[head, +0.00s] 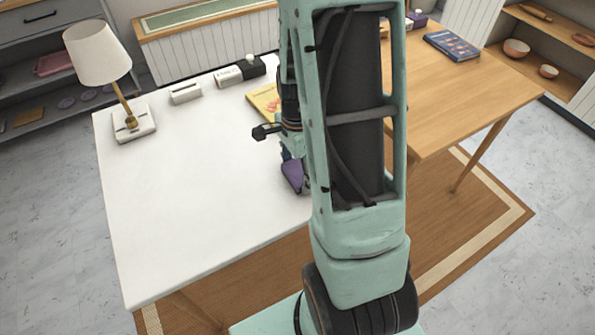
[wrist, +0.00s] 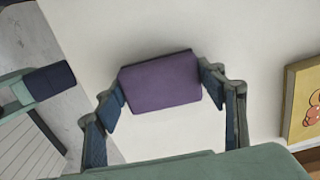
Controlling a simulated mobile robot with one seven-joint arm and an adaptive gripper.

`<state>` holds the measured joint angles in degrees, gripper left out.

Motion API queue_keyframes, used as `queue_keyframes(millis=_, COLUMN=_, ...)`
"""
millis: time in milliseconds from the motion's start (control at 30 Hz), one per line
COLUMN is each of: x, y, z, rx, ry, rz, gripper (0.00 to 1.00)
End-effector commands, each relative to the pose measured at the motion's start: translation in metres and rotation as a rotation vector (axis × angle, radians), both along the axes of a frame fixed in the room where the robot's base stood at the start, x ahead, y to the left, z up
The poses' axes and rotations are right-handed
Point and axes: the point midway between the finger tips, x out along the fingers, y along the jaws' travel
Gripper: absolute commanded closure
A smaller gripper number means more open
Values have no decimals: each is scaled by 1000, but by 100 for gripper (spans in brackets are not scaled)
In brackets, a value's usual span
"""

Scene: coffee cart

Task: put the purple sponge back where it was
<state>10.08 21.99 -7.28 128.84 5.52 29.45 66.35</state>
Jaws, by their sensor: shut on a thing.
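The purple sponge (head: 292,177) shows in the head view at the right part of the white table (head: 190,200), partly hidden by my arm. In the wrist view the sponge (wrist: 160,82) spans the space between my two blue-padded fingers, one at each end of it. My gripper (wrist: 162,92) is shut on the sponge. In the head view my gripper (head: 290,158) is mostly hidden behind my arm. I cannot tell whether the sponge touches the tabletop or hangs just above it.
A yellow book (head: 264,102) lies near my gripper at the table's back right. A white lamp (head: 98,55), a small white block (head: 185,93) and a dark box (head: 240,72) stand along the back. A wooden table (head: 470,90) with a blue book (head: 451,46) is at right. The table's front left is clear.

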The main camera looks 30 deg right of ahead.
Motion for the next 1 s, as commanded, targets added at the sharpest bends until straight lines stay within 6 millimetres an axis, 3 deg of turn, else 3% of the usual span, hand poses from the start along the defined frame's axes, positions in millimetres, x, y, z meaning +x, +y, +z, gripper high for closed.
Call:
queue_keyframes(millis=167, x=0, y=0, z=-4, rx=0, ry=0, rz=0, gripper=58)
queue_keyframes(millis=200, x=0, y=0, z=-3, rx=0, ry=-1, rz=0, gripper=32)
queue_keyframes(millis=333, x=0, y=0, z=-3, rx=0, ry=0, rz=0, gripper=18)
queue_keyframes(millis=733, x=1, y=0, z=5, rx=-1, ry=-2, rz=0, gripper=18)
queue_keyframes(millis=1000, x=2, y=0, z=59, rx=-1, ry=-7, rz=0, gripper=18)
